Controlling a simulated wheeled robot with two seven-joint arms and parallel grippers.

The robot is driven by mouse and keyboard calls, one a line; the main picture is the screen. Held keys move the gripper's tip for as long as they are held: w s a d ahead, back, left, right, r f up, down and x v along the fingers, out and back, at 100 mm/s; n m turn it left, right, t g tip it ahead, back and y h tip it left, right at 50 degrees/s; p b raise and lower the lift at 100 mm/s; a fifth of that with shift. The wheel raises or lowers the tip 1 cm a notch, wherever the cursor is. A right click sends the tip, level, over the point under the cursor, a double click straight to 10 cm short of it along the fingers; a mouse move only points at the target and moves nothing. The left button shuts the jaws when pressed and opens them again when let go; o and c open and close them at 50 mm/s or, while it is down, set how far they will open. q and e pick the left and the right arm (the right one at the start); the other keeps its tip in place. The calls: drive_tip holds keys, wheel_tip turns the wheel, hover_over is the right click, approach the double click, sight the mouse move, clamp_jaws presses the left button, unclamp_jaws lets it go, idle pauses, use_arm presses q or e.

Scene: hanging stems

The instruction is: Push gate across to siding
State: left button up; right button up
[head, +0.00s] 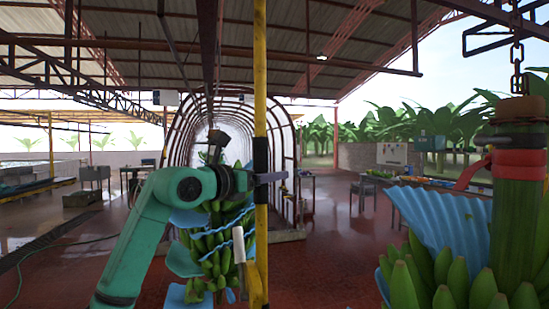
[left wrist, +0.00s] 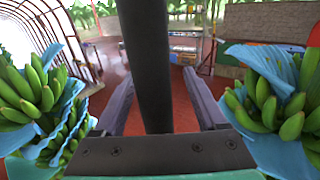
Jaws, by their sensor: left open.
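A yellow upright pole (head: 260,60) with a black band hangs down the middle of the head view. I cannot tell for certain whether it is the gate's handle. In the left wrist view the dark band (left wrist: 150,50) stands between the two spread fingers of the left gripper (left wrist: 158,82), with gaps at the sides. The siding rail and the gate itself cannot be made out clearly overhead. My right gripper is not in view.
A banana bunch (head: 205,245) with blue sheets hangs behind my left arm. Another large bunch (head: 440,285) hangs close at right from a chain (head: 517,65). A hooped tunnel (head: 230,110) stands behind. Tables (head: 365,190) stand at the back right. Red floor is open between.

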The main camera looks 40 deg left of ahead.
use_arm(q)
drive_tip(key=shift+w+a+f, duration=0.1)
drive_tip(key=shift+w+a, duration=0.35)
drive_tip(key=shift+w, duration=0.25)
drive_tip(key=shift+w+d, duration=0.1)
drive_tip(key=shift+d, duration=0.1)
drive_tip(key=c, duration=0.7)
clamp_jaws()
